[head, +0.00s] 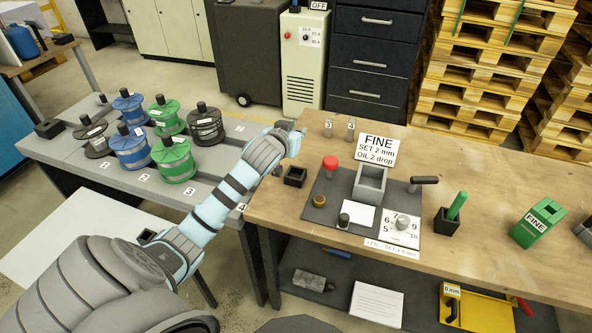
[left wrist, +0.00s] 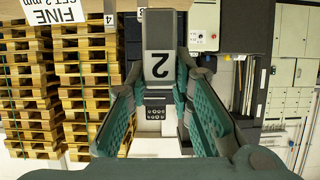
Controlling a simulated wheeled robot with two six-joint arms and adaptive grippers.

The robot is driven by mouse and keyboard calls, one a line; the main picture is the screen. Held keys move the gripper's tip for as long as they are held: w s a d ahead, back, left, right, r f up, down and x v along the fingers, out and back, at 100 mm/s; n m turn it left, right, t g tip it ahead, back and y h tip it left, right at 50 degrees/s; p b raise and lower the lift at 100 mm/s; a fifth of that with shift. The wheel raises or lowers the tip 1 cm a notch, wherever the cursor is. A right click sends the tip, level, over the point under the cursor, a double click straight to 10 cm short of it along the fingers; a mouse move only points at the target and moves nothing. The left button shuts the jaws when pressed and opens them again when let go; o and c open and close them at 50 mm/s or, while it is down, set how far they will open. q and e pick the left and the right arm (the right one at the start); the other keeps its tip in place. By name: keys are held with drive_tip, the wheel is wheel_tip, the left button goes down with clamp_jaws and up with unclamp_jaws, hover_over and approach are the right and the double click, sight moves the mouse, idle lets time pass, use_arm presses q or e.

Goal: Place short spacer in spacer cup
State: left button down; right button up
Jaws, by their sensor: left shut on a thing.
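My left gripper (head: 296,133) is above the left back part of the wooden bench. In the head view I cannot clearly make out the held block. Two small grey spacers labelled 3 (head: 328,128) and 4 (head: 350,129) stand at the back of the bench, right of the gripper. A small black open square cup (head: 295,177), probably the spacer cup, stands below the gripper in the picture, apart from it.
A FINE sign (head: 378,149) stands behind. A black holder with a green stick (head: 447,220) is further right.

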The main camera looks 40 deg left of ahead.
use_arm(q)
wheel_tip(320, 180, down, 12)
drive_tip(key=shift+f+b, duration=0.15)
drive_tip(key=shift+b, duration=1)
drive_tip(key=shift+f, duration=0.1)
drive_tip(key=c, duration=1.4)
unclamp_jaws()
drive_tip(key=shift+r, duration=0.2)
drive_tip(key=p+v, duration=0.2)
drive_tip(key=v, duration=1)
drive_tip(key=shift+f+p, duration=0.1)
drive_tip(key=shift+p, duration=0.25)
